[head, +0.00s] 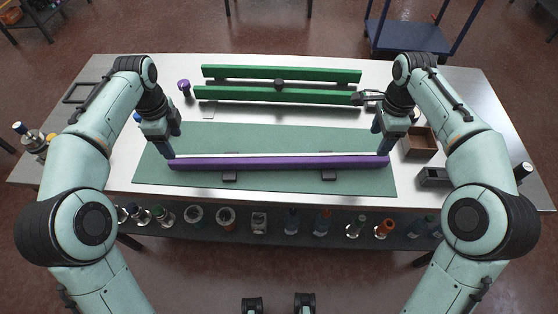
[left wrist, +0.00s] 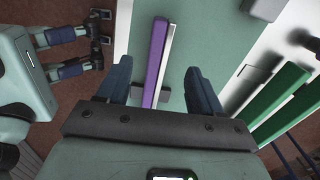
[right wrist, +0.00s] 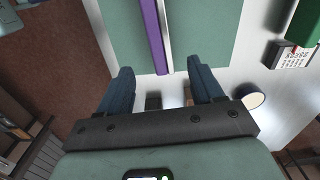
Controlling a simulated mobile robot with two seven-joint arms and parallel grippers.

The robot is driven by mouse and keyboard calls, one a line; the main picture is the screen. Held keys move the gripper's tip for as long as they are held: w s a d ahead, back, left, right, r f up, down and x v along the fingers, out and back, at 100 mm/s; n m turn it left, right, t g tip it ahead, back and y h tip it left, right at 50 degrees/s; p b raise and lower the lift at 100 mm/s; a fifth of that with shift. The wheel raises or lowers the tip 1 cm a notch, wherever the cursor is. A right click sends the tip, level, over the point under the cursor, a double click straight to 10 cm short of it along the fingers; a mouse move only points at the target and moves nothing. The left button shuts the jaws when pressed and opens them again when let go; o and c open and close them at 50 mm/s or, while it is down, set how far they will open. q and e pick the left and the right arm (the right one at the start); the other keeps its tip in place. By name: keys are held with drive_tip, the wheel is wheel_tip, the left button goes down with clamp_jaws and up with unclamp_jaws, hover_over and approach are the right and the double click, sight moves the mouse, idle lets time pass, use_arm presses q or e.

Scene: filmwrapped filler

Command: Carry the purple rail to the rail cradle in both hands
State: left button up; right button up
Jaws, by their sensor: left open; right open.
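The long purple rail (head: 280,163) lies across the green mat, raised on small dark supports, with a pale strip along its far side. The rail cradle seems to be the pair of long green bars (head: 280,95) behind the mat. My left gripper (head: 172,146) is open at the rail's left end; in the left wrist view the rail (left wrist: 156,62) runs between its spread fingers. My right gripper (head: 382,146) is open at the rail's right end; in the right wrist view the rail end (right wrist: 157,45) shows between its fingers. I cannot tell whether the fingers touch the rail.
The green mat (head: 230,140) covers the middle of the table. A brown open box (head: 418,143) and a dark tray (head: 433,177) stand at right. A purple-topped object (head: 184,87) stands left of the bars. Several bottles and jars line a shelf below the front edge.

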sight(182, 159)
use_arm(q)
wheel_tip(182, 159, down, 9)
drive_tip(key=shift+f, duration=0.2)
use_arm(e)
wheel_tip(182, 159, down, 10)
drive_tip(key=shift+r, duration=0.25)
use_arm(q)
clamp_jaws()
use_arm(e)
clamp_jaws()
use_arm(q)
drive_tip(key=shift+w+r, duration=0.1)
use_arm(e)
drive_tip(key=shift+w+r, duration=0.1)
